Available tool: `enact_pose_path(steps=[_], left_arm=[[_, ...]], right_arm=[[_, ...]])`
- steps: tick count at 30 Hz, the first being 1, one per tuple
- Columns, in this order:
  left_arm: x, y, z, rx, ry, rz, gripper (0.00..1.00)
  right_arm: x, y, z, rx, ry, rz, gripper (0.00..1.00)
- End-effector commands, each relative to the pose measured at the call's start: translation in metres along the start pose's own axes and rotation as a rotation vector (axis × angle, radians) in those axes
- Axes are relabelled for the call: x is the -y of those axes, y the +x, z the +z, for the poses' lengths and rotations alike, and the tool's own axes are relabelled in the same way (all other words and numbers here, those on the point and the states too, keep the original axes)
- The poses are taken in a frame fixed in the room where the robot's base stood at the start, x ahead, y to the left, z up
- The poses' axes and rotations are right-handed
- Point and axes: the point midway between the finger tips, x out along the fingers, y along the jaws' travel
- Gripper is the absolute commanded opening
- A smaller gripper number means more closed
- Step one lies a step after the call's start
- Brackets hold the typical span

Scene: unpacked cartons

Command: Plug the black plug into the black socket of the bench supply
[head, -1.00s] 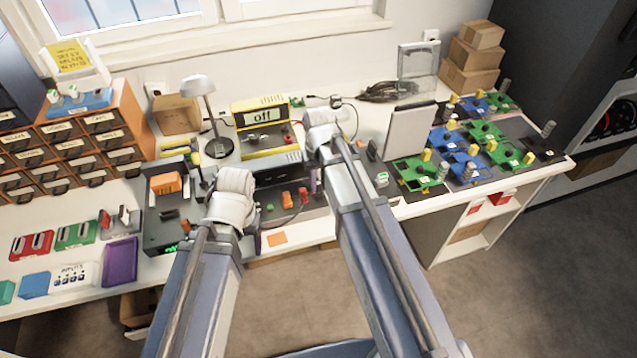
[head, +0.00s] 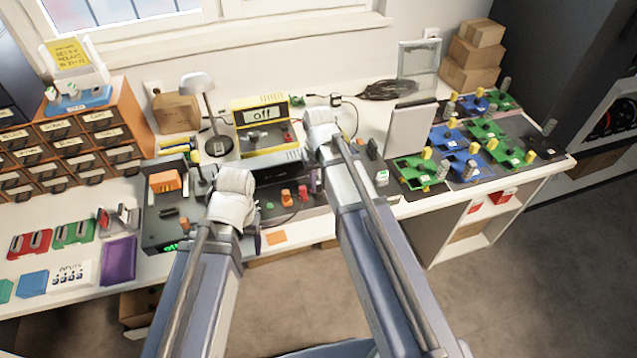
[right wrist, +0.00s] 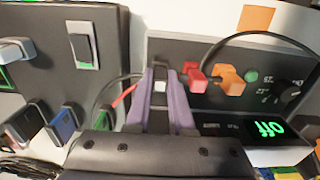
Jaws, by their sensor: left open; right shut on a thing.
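The bench supply (head: 290,183) is a dark box on the bench; its panel (right wrist: 215,100) fills the middle and right of the right wrist view. My right gripper (right wrist: 162,82) is shut between its purple fingers on a small dark piece with a pale square, taken as the black plug (right wrist: 160,86). The gripper is over the panel, left of a red plug (right wrist: 195,78) and an orange plug (right wrist: 230,80). The black socket is not visible; whether the plug touches it I cannot tell. My left gripper (head: 257,242) is open at the supply's front left, mostly hidden by its wrist.
A dark cable (right wrist: 240,36) arches over the plugs. Circuit boards (head: 465,150) cover the bench's right.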

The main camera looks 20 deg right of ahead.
Motion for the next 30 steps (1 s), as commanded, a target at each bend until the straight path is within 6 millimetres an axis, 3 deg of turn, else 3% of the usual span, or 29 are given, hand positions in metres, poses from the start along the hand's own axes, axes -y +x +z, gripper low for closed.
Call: enact_pose_path(steps=[30], left_arm=[[-0.0006,0.0058,-0.0003,0.0,0.0,0.0,0.71]], right_arm=[[0.0,0.0058,-0.0001,0.0,0.0,0.0,0.0]])
